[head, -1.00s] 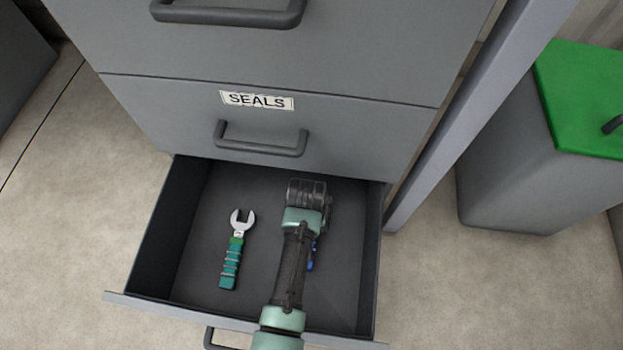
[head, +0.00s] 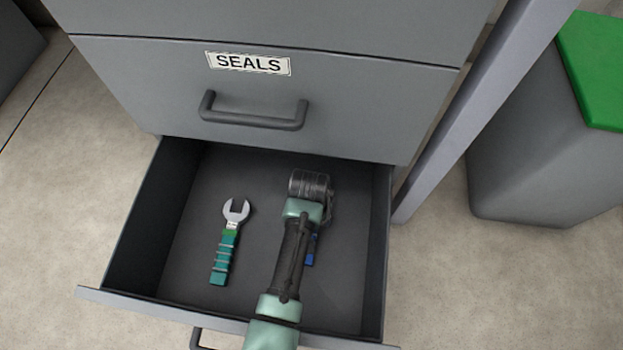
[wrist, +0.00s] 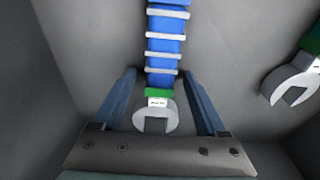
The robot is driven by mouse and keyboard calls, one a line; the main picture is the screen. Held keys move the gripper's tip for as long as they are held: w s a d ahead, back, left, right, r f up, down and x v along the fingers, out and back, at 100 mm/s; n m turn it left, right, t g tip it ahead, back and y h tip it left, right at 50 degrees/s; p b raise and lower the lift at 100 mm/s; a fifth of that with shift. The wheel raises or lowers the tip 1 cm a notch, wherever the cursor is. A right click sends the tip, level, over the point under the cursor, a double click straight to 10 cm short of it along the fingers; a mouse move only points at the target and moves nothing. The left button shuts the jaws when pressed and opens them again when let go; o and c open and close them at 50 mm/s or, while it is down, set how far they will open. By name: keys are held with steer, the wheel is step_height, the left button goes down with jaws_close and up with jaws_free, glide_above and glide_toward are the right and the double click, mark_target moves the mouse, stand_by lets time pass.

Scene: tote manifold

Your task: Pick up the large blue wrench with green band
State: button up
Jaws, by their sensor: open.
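The blue wrench with a green band lies on the drawer floor. In the wrist view its ribbed blue handle (wrist: 165,45) runs up from the green band and grey open-ended head. In the head view only a bit of the blue wrench (head: 311,250) shows beside my arm, which hides the rest. My gripper (wrist: 160,85) is open, with one finger on each side of the wrench near its head and band. The fingers appear apart from the wrench. In the head view the fingers are hidden behind my arm.
A teal wrench (head: 225,258) with a green band lies to the left in the open drawer (head: 130,240); its head (wrist: 290,82) shows at right in the wrist view. The drawer walls surround both. A handle (head: 253,117) and "SEALS" label are above. A bin (head: 530,160) stands right.

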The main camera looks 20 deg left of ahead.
jaws_close()
steer(key=shift+r, duration=0.15)
stand_by(0.4)
